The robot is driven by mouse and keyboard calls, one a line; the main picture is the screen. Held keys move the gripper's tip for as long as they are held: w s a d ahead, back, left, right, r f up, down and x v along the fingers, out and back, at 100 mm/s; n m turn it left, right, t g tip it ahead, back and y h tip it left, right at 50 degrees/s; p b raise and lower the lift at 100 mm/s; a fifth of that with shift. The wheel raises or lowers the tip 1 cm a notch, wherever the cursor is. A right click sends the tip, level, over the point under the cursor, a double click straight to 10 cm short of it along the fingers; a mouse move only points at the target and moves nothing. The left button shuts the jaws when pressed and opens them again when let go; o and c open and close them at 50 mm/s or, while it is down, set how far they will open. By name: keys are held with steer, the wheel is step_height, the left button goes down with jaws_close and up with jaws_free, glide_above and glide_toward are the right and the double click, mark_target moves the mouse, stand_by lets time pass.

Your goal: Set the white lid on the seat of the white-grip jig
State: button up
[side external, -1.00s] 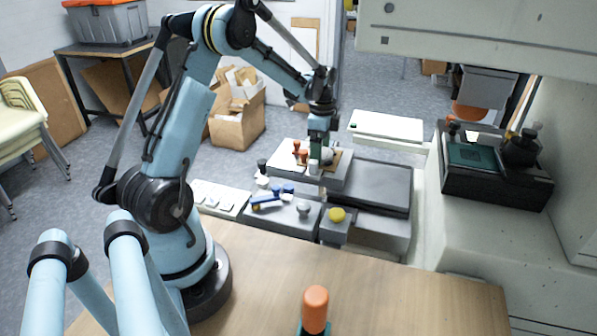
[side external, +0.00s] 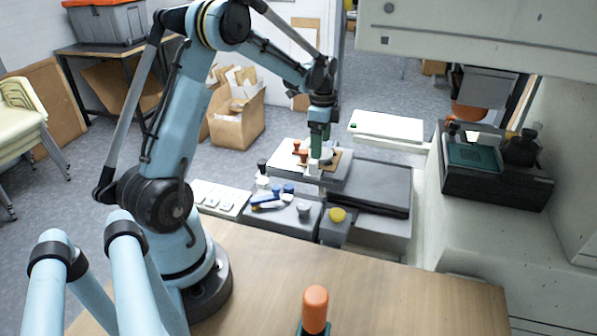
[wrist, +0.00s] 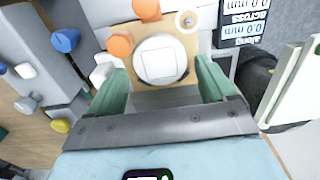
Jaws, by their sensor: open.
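The white lid (wrist: 160,60) is a round disc with a pale square on top. It lies flat on a tan plate (wrist: 185,90) and covers the plate's middle; any seat under it is hidden. In the side view the lid (side external: 326,155) is small on the jig's plate. A white grip (wrist: 103,68) stands beside the plate's near left corner in the wrist view; it also shows in the side view (side external: 314,166). In the side view my gripper (side external: 319,138) is just above the lid.
A blue knob (wrist: 66,40) and a yellow knob (side external: 337,215) stand on nearby grey blocks. A readout panel (wrist: 243,20) is right of the plate. A white tray (side external: 387,125) lies behind right.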

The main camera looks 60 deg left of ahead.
steer(key=shift+r, duration=0.35)
steer(key=o, duration=0.3)
steer(key=shift+r, duration=2)
step_height(320, 180, up, 12)
steer(key=shift+r, duration=0.1)
